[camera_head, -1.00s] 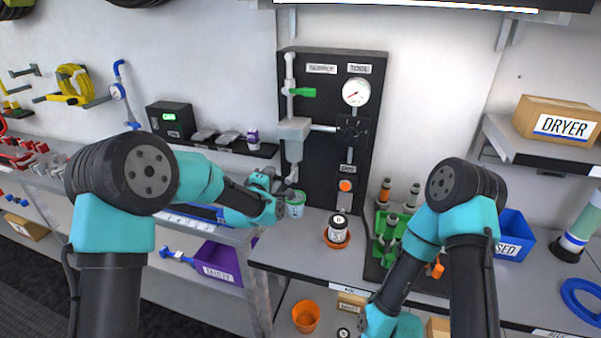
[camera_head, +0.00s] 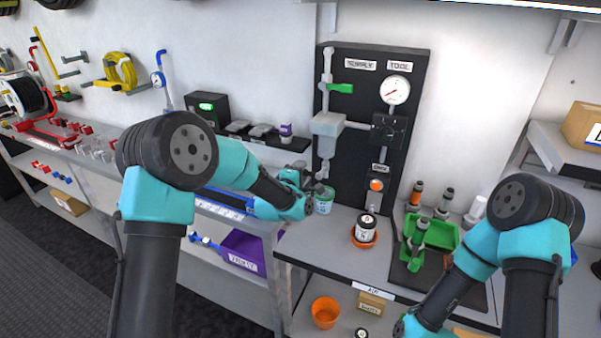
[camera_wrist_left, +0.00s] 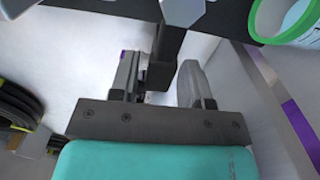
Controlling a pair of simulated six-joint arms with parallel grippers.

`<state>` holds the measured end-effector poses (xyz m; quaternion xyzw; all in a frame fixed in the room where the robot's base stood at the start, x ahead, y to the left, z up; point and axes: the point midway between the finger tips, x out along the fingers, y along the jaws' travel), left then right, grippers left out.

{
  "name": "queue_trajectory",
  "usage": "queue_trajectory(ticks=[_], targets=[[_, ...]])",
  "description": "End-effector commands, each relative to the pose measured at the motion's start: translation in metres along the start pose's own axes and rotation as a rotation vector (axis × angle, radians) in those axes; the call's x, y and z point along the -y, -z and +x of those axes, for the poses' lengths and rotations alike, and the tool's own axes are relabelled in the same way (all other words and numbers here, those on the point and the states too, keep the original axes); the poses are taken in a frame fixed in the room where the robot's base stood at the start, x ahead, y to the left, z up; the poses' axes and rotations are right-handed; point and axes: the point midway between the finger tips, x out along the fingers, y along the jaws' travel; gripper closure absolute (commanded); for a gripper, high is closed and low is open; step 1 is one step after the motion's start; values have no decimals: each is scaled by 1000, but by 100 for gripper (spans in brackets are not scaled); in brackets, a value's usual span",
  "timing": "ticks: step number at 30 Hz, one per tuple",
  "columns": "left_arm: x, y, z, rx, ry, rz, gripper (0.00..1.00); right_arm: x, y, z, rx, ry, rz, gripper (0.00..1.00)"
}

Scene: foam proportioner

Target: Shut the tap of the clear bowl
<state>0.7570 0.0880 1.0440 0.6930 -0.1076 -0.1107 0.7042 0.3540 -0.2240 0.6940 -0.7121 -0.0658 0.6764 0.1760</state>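My left gripper (camera_head: 317,181) is close to the pipe's lower end, just above a green-rimmed tub (camera_head: 323,203). In the left wrist view its two fingers (camera_wrist_left: 160,82) stand apart, with a dark bar (camera_wrist_left: 165,50) reaching in between them; I cannot tell whether they touch it. My right gripper is not in view; its forearm shows at the lower right.
A green lever (camera_head: 340,88) sits above the bowl, and a gauge (camera_head: 397,90) to its right. A black-lidded jar (camera_head: 367,228) stands in an orange dish to the right of the tub. A green tray (camera_head: 440,234) lies further right. The tub rim (camera_wrist_left: 284,38) also shows in the left wrist view.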

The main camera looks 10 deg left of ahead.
Motion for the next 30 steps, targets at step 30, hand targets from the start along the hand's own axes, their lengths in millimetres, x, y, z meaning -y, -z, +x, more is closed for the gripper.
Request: queue_trajectory(ticks=[30], targets=[[0,0,-95,0,1,1,51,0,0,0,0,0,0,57]])
